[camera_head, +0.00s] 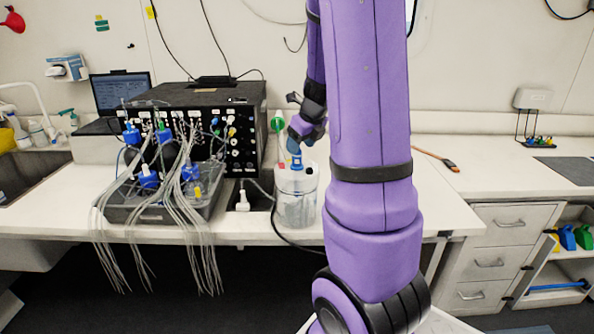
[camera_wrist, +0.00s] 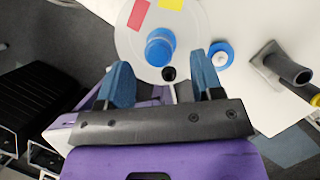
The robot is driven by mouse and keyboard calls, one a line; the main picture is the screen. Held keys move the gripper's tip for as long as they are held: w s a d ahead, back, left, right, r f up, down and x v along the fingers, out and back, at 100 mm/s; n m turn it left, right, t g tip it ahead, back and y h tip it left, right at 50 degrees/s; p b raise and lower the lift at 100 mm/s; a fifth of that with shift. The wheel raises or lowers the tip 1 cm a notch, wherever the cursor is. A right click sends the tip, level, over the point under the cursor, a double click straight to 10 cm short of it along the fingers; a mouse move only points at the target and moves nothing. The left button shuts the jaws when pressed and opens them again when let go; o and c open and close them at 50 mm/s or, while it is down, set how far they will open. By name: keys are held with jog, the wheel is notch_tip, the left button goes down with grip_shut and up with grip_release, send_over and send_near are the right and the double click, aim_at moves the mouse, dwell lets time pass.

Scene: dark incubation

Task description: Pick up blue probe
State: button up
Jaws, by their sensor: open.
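The blue probe (camera_head: 296,161) stands up from the white lid of a clear jar, below my gripper. In the wrist view its round blue top (camera_wrist: 160,47) lies just beyond the fingertips, in line with the gap between them. My gripper (camera_wrist: 158,72) has its two blue fingers apart with nothing between them. In the head view my gripper (camera_head: 294,143) is above the jar, close over the probe. The probe's lower part is hard to make out inside the jar.
The jar (camera_head: 296,207) stands near the bench's front edge, with a red and a yellow patch on its lid (camera_wrist: 200,30). To its left are a grey tray (camera_head: 160,212) of tubed bottles and a black instrument (camera_head: 236,145). A blue-and-white round part (camera_wrist: 221,55) sits beside the lid.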

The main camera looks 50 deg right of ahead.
aim_at(296, 165)
jog(key=shift+x, duration=2.6)
jog(key=shift+w, duration=0.15)
jog(key=c, duration=1)
